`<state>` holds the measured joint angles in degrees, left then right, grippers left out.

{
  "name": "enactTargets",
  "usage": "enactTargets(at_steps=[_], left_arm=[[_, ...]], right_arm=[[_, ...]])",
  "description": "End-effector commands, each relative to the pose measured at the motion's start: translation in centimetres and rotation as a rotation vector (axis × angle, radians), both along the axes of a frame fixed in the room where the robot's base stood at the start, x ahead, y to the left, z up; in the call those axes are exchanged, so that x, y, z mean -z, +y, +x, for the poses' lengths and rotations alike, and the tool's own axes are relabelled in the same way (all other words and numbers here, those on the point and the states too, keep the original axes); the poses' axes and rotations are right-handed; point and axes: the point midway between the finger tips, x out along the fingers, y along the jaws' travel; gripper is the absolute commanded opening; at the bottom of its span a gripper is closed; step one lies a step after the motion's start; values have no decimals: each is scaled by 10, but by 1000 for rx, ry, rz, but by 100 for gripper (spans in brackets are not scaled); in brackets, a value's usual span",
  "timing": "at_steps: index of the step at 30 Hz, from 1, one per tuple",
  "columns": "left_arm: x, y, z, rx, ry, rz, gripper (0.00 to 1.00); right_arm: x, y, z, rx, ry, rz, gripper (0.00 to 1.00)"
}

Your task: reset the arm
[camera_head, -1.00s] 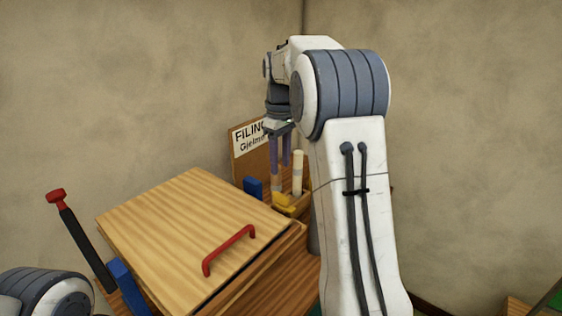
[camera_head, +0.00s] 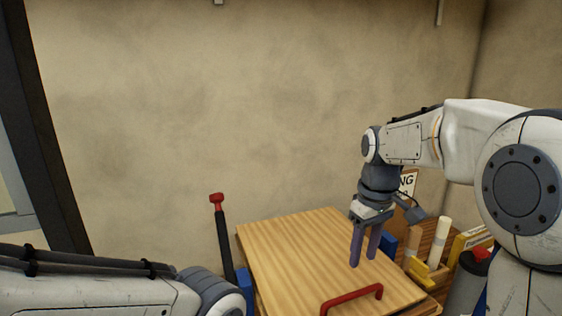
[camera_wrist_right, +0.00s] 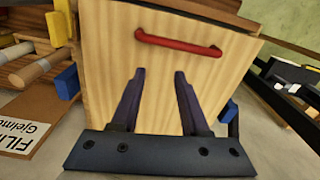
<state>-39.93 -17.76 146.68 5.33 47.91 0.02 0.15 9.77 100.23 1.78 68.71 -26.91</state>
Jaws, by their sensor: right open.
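My right gripper (camera_head: 364,252) is open and empty in the head view, with its two purple fingers pointing down over the right part of a wooden board (camera_head: 290,250). In the right wrist view the fingers (camera_wrist_right: 158,75) stand apart in front of the board (camera_wrist_right: 195,75), with nothing between them. I cannot tell whether the fingertips touch the board. The board carries a red handle (camera_head: 352,298), which also shows in the wrist view (camera_wrist_right: 178,44). My left forearm shows at the lower left of the head view; its gripper is out of frame.
A black bar with a red top (camera_head: 222,235) stands left of the board. A sign (camera_head: 408,183), a yellow piece (camera_head: 428,274), a pale cylinder (camera_head: 438,243) and a blue block (camera_head: 388,243) are crowded at the right. The wall behind is bare.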

Motion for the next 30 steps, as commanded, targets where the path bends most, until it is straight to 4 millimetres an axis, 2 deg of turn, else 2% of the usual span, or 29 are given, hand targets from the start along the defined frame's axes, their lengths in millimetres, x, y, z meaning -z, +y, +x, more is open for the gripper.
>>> enactTargets(at_steps=[1,3,6,9,12,15,20,30], left_arm=[[10,0,0,0,0,0,0],[16,0,0,0,0,0,0],[24,0,0,0,0,0,0],[31,0,0,-1,0,0,0],[36,0,0,-1,0,0,0],[38,0,0,-1,0,0,0],[39,0,0,-1,0,0,0],[38,0,0,-1,0,0,0]], right_arm=[[15,36,-25,-39,-2,7,45],[31,71,-60,-69,-3,18,45],[55,107,-111,-107,-4,32,45],[79,127,-161,-140,-1,44,45],[100,134,-203,-164,4,53,45],[114,135,-229,-177,8,57,45],[121,132,-243,-181,10,60,45],[121,132,-242,-180,12,59,45]])
